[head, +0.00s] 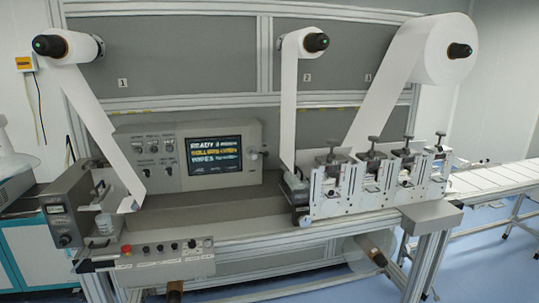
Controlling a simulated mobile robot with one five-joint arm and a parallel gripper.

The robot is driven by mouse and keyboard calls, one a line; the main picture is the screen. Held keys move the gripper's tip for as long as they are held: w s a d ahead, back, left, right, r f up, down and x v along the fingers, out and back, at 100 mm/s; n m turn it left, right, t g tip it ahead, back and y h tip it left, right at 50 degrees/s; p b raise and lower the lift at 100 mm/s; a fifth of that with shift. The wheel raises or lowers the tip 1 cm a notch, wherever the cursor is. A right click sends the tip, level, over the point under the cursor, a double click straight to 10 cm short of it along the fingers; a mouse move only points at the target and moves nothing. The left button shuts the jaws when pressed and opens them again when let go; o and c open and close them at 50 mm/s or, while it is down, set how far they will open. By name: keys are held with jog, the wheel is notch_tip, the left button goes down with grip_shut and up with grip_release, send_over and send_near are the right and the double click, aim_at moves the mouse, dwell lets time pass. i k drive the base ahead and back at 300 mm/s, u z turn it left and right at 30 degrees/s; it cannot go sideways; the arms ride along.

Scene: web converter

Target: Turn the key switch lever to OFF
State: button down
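The key switch lever is too small to tell apart with certainty. A grey control console (225,133) on the machine's back left carries several small switches and knobs (152,150) left of its lit screen (213,158). A small light-coloured knob or lever (254,154) sticks out at the console's right side. A sloped front button panel (160,268) carries a row of dark knobs or buttons and a red one (208,243). I cannot read an OFF mark on any of them. My gripper is not in view.
White web rolls (445,48) hang on the upper frame, with strips running down to the machine. Clamping stations (375,182) stand at the right of the bed. A grey box with a meter (63,212) stands at the left. Blue floor (485,260) is open at right.

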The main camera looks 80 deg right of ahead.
aim_at(266, 153)
jog(key=k, duration=1.05)
jog(key=z, duration=1.2)
jog(key=i, duration=1.1)
jog(key=u, duration=0.1)
